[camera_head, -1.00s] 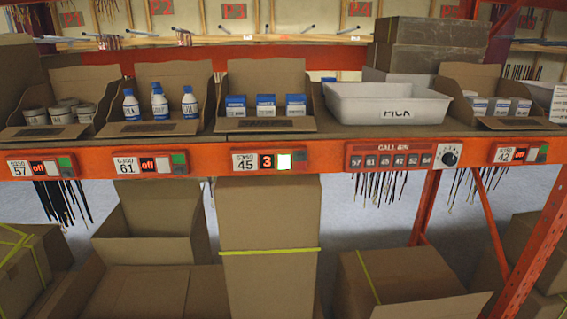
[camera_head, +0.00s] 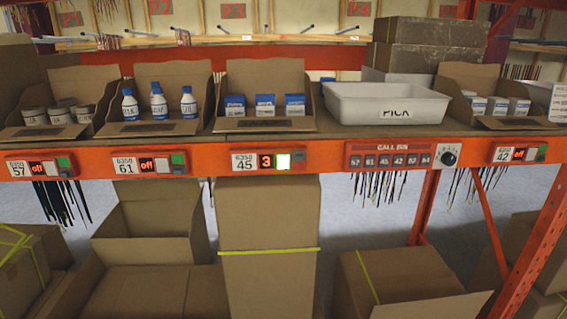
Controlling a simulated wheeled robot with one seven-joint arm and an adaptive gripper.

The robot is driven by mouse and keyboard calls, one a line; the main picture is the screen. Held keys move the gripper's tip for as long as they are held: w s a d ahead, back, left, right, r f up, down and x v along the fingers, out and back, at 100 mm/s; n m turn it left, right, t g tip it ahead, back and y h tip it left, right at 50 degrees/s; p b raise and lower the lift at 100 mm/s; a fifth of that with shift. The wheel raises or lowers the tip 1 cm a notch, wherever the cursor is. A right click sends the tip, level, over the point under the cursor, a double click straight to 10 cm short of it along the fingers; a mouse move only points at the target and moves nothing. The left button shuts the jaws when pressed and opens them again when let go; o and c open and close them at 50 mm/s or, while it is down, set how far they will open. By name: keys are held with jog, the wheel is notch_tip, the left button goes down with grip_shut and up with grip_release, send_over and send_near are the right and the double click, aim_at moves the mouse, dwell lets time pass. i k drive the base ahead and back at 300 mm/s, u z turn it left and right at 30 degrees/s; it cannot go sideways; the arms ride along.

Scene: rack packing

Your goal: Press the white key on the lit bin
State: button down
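The lit bin label (camera_head: 258,161) reads 45 and shows a red 3. Its white key (camera_head: 283,161) glows brightly, with a small green key (camera_head: 298,156) to its right. The label sits on the orange shelf beam below an open cardboard bin (camera_head: 264,92) holding several blue and white boxes. My gripper is not in view.
A white tray marked PICK (camera_head: 385,104) stands right of the lit bin. A call bin panel (camera_head: 390,156) with a knob is on the beam below it. A tall cardboard box (camera_head: 268,218) stands under the lit label. Cords hang below the beam.

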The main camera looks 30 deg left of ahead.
aim_at(282, 159)
jog(key=z, duration=2.25)
jog(key=k, duration=2.45)
jog(key=u, duration=2.7)
